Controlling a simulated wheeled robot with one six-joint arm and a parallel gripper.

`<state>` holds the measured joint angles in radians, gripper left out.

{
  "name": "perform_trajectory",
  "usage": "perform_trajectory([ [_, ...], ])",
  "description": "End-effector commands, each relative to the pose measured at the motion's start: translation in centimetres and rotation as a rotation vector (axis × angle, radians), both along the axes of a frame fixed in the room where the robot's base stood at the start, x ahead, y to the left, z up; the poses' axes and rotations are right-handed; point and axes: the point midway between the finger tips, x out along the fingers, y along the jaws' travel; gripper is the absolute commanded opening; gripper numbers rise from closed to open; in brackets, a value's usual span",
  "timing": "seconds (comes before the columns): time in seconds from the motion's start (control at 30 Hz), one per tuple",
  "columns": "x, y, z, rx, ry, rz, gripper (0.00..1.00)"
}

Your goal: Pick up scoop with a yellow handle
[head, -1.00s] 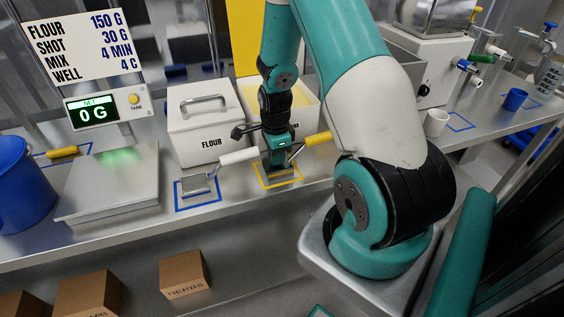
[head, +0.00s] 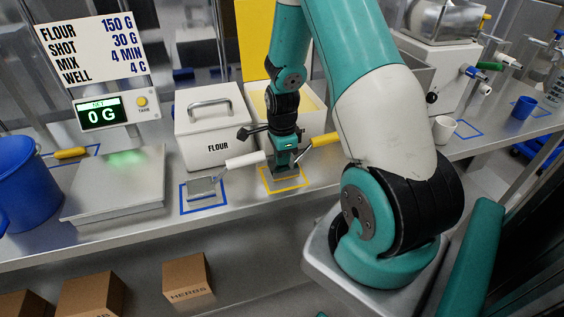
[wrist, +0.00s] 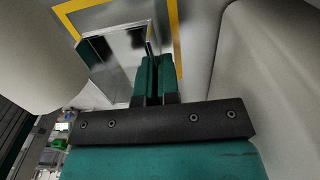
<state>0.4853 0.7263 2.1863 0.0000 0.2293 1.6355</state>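The scoop with a yellow handle (head: 324,139) is held over the yellow-outlined square (head: 269,189) on the metal counter. The yellow handle sticks out to the right and slopes upward. My gripper (head: 285,168) points down with its fingers closed on the scoop. In the wrist view, the scoop's shiny metal bowl (wrist: 112,58) lies beside the two fingers of my gripper (wrist: 157,75), inside the yellow outline. The fingers nearly meet, and the exact spot they grip is hard to see. The yellow handle does not show in the wrist view.
A white-handled scoop (head: 244,161) lies just left in a blue square. The white flour box (head: 210,147) stands behind it, beside an open bin (head: 313,116). The scale (head: 118,184) and blue bucket (head: 22,190) are further left. A white cup (head: 443,130) is at right.

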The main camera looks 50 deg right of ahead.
Motion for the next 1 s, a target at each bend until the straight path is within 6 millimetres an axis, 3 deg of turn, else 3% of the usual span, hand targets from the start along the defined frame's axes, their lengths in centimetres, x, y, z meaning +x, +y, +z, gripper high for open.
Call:
perform_trajectory([
  [0.13, 0.1, -0.1, 1.9, -0.003, -0.005, 0.0, 0.0],
  [0.6, -8.0, 4.9, 1.8, 0.0, 0.0, 0.002, 0.0],
  [0.67, -8.0, 4.9, 2.6, 0.003, 0.004, 0.001, 0.0],
  [1.0, -9.7, 6.0, 3.0, 0.004, 0.009, 0.0, 0.0],
])
